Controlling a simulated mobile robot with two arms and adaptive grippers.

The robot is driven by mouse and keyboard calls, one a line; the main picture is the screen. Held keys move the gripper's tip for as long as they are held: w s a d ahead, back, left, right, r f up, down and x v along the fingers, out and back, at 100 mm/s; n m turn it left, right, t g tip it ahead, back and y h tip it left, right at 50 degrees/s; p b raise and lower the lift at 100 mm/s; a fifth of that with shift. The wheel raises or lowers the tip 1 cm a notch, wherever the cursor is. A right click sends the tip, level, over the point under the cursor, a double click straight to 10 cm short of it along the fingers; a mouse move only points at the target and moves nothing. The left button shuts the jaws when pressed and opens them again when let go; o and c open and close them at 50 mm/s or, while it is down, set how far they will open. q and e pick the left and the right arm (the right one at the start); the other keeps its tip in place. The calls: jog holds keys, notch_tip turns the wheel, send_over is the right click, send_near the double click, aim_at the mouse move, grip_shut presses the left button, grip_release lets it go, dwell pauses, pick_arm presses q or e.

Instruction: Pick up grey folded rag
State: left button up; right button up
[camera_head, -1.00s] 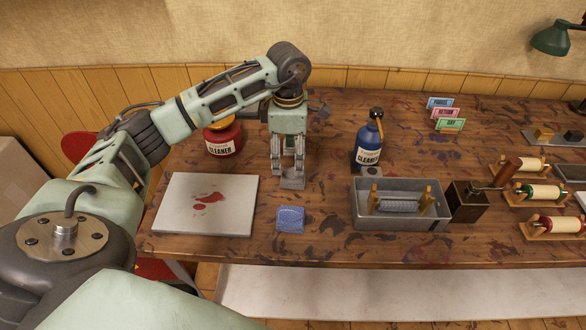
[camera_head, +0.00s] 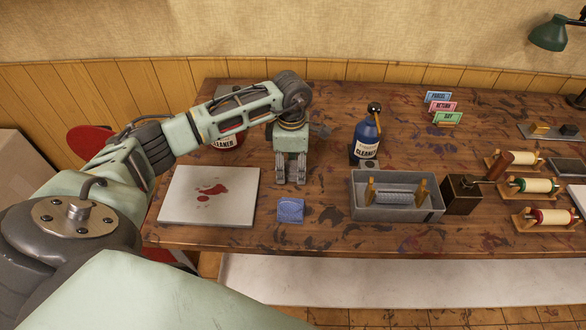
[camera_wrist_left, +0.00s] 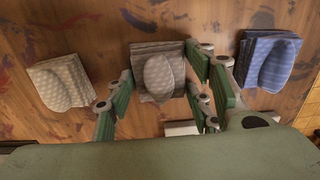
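A grey folded rag (camera_wrist_left: 158,72) lies on the table in the middle of the left wrist view. My left gripper (camera_wrist_left: 160,66) is open, with its green fingers on either side of this rag. In the head view, my left gripper (camera_head: 291,180) points down at the table and hides the grey rag. A blue folded rag (camera_head: 290,210) lies in front of the gripper; it also shows at the right of the left wrist view (camera_wrist_left: 269,61). A paler beige-grey folded rag (camera_wrist_left: 60,82) lies at the left there. My right gripper is not in view.
A stained white board (camera_head: 209,210) lies left of the gripper. A red cleaner jar (camera_head: 226,143) stands partly behind my arm. A blue cleaner bottle (camera_head: 366,138) and a grey tray (camera_head: 397,211) stand to the right.

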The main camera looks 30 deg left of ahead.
aim_at(293, 164)
pick_arm(q)
jog(key=c, duration=0.6)
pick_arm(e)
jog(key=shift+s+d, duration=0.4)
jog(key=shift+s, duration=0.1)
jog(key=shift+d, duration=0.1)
pick_arm(q)
jog(key=shift+r, duration=0.15)
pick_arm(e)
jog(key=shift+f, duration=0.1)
